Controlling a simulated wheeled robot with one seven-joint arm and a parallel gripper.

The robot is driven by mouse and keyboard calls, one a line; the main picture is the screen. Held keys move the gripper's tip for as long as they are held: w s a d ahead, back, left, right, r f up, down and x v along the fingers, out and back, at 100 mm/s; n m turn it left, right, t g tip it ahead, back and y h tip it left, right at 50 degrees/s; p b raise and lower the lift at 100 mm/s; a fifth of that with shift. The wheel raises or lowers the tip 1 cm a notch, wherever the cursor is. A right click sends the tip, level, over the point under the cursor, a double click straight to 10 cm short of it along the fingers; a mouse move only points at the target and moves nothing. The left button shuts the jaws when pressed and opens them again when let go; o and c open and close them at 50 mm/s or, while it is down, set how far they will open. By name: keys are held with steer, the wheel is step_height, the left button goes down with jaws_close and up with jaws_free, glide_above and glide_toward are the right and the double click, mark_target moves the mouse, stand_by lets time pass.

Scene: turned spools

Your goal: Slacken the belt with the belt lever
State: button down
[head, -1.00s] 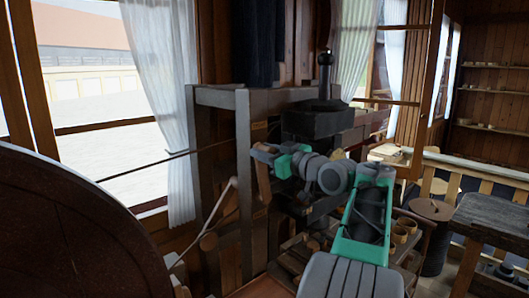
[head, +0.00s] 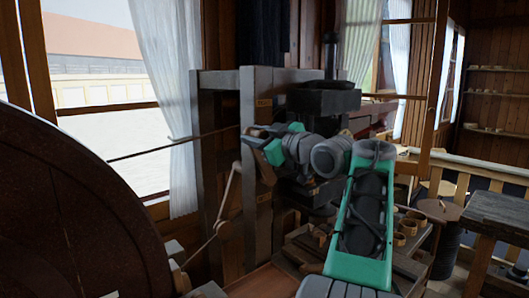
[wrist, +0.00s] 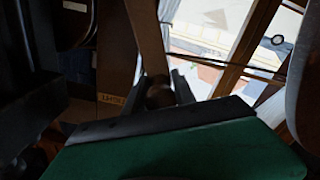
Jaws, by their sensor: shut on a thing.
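The belt lever (head: 266,167) is a flat brown wooden bar at the front of the wooden frame. In the head view it leans, its top end to the left at my gripper (head: 250,139). In the wrist view my gripper (wrist: 163,84) is shut on the lever's dark round knob, and the lever's bar (wrist: 147,38) runs up the picture from it. A small lettered plate (wrist: 110,99) shows on the wood beside the lever; I cannot read it surely. The thin dark belt (head: 165,148) crosses in front of the window to the frame. The lever's pivot is partly hidden.
The large dark wheel (head: 65,210) fills the left. The wooden frame (head: 248,100) stands close behind my gripper. A pale crank rod (head: 229,195) hangs just left of the lever. Small wooden cups (head: 408,226) and a dark table (head: 490,215) stand to the right.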

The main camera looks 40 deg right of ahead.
steer(key=shift+a+f+n+b, duration=0.9)
steer(key=shift+a+b, duration=0.2)
steer(key=shift+b, duration=0.85)
steer(key=shift+a+f+n+b, duration=0.9)
steer(key=shift+a+b, duration=0.15)
steer(key=shift+b, duration=0.85)
steer(key=c, duration=1)
jaws_free()
steer(key=shift+a, duration=0.1)
steer(key=shift+c, duration=0.2)
steer(key=shift+s+r, duration=0.1)
steer(key=s, duration=0.7)
steer(key=shift+s+b, duration=0.4)
steer(key=shift+b, duration=0.05)
